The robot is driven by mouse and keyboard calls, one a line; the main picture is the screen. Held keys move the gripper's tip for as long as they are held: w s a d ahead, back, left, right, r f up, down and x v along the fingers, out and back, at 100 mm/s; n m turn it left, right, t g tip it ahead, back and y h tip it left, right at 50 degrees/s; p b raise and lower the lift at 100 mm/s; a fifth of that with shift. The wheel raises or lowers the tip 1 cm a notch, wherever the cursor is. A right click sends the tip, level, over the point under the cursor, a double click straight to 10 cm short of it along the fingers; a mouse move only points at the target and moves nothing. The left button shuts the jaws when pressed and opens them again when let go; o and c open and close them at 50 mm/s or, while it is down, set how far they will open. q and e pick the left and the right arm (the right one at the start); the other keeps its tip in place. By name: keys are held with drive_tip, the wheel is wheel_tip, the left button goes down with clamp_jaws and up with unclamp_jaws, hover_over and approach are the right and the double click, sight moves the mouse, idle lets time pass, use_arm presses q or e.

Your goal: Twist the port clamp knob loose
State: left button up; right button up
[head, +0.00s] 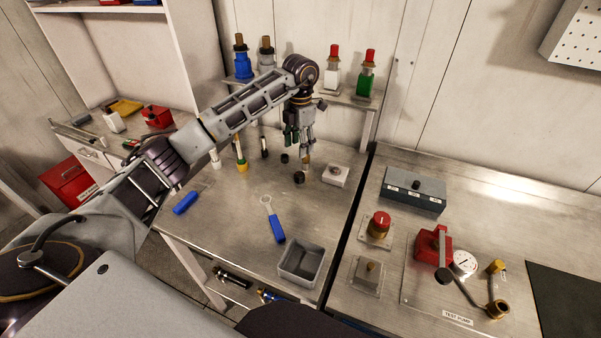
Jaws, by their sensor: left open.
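My left gripper (300,140) hangs fingers-down above the back of the left steel bench and is open. A small tan-brown piece (306,161) shows just below its fingertips; I cannot tell whether they touch it. A black round knob-like piece (299,178) sits just below that. No label marks the port clamp knob. My right gripper is not in view.
A blue-handled ring wrench (272,220) and a grey open bin (301,263) lie nearer on the left bench (225,220). A white block (336,175) sits right of the gripper. Bottles stand on a shelf (345,98) behind. A test pump (433,245) stands on the right bench.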

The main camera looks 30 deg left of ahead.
sight(300, 174)
use_arm(q)
drive_tip(key=shift+w+a+f+m, duration=0.1)
drive_tip(key=shift+w+m, duration=0.1)
drive_tip(key=shift+m, duration=1.85)
drive_tip(key=shift+w+m, duration=0.25)
drive_tip(key=shift+m, duration=1.85)
drive_tip(key=shift+w+a+f+m, duration=0.1)
drive_tip(key=shift+w+m, duration=0.1)
drive_tip(key=shift+m, duration=1.85)
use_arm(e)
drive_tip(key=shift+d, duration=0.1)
use_arm(q)
drive_tip(key=shift+d, duration=0.1)
wheel_tip(300, 174, down, 12)
drive_tip(key=shift+r+p, duration=0.25)
drive_tip(key=shift+p, duration=0.65)
drive_tip(key=shift+f, duration=1.1)
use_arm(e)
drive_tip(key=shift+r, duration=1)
